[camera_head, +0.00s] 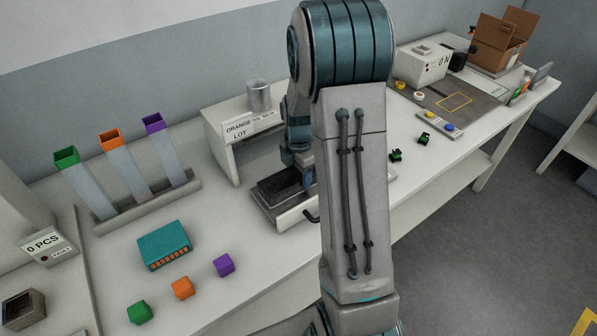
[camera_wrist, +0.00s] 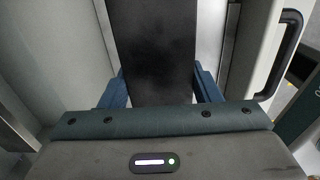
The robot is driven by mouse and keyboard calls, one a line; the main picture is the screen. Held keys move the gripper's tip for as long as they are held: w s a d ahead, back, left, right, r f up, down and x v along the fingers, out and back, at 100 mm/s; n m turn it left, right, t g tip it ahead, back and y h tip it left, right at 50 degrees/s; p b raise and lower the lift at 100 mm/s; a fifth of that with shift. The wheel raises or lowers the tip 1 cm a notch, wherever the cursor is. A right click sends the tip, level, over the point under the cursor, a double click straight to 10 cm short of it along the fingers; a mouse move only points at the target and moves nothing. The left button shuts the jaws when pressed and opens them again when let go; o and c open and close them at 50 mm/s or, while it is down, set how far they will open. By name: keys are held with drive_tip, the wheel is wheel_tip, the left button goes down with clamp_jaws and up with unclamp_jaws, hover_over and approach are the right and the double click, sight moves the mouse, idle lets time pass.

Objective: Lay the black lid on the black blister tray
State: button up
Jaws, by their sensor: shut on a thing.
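My gripper (camera_wrist: 160,84) is shut on a black flat piece, the black lid (camera_wrist: 156,45), with one blue finger at each long side. A dark slab (camera_head: 278,187) shows in that drawer beside my gripper. I cannot tell the black blister tray apart from the lid there, nor whether the two touch.
The drawer has a dark handle (camera_wrist: 291,55). To the left are a rack with green, orange and purple tubes (camera_head: 125,165), a teal box (camera_head: 164,246) and three coloured cubes (camera_head: 182,288). Green-black connectors (camera_head: 396,155) lie right.

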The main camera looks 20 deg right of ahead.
drive_tip(key=shift+f, duration=0.1)
drive_tip(key=o, duration=1.1)
drive_tip(key=shift+c, duration=0.2)
wheel_tip(320, 180, up, 14)
drive_tip(key=b, duration=0.1)
drive_tip(key=s+a+r+m+t, duration=0.1)
drive_tip(key=s+a+m, duration=0.4)
drive_tip(key=s+m, duration=0.5)
drive_tip(key=s+a+m+t, duration=0.2)
drive_tip(key=s+a+m, duration=0.3)
drive_tip(key=s+m, duration=0.5)
drive_tip(key=shift+r, duration=0.4)
